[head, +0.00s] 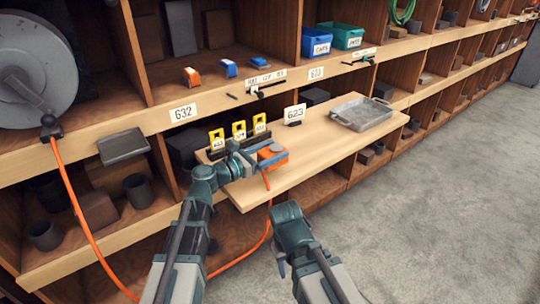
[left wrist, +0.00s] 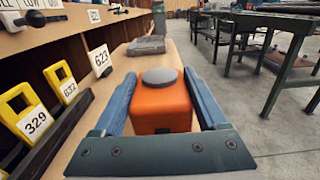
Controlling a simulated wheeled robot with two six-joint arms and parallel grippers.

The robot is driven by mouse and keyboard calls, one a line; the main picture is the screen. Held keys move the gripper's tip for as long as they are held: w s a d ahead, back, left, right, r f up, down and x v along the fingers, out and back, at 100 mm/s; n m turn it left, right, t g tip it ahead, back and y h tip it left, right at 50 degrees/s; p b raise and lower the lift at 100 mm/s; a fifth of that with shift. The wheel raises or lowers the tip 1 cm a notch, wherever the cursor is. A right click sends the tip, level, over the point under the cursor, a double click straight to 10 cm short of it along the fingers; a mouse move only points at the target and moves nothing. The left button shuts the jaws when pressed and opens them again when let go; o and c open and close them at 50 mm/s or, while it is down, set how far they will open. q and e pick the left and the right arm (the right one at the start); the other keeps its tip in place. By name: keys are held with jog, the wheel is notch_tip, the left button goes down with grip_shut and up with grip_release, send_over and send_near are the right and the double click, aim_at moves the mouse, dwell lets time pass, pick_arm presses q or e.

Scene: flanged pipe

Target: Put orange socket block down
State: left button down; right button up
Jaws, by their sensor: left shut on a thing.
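The orange socket block (head: 273,155) has a grey round cap on top and sits over the near left part of a light wooden board (head: 318,160). My left gripper (head: 268,153) is shut on it, with a blue finger on each side in the left wrist view, where the block (left wrist: 160,105) also shows. I cannot tell whether its underside touches the board. An orange hose (head: 267,182) hangs from the block over the board's front edge. My right arm is low, in front of the board; I cannot make out its jaws clearly.
Yellow tags (head: 239,131) stand in a dark rack behind the block. A sign 623 (head: 295,112) and a grey metal tray (head: 361,113) are farther right on the board. Bare board lies between block and tray. A hose reel (head: 35,70) is at the left.

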aim_at(271, 148)
pick_arm(q)
jog(key=shift+w, duration=0.35)
jog(key=shift+w+a+f+b, duration=0.15)
jog(key=shift+w+f+b, duration=0.15)
jog(key=shift+w, duration=0.25)
jog(key=shift+w+a+f+b, duration=0.15)
jog(key=shift+w+f+b, duration=0.15)
jog(key=shift+w, duration=0.2)
notch_tip(271, 148, down, 3)
jog(key=b, duration=0.2)
jog(key=shift+s+r+b, duration=0.15)
jog(key=shift+r+b, duration=0.05)
jog(key=shift+b, duration=0.1)
jog(key=shift+f, duration=0.1)
jog(key=shift+f, duration=0.15)
grip_release()
jog(key=shift+r, duration=0.2)
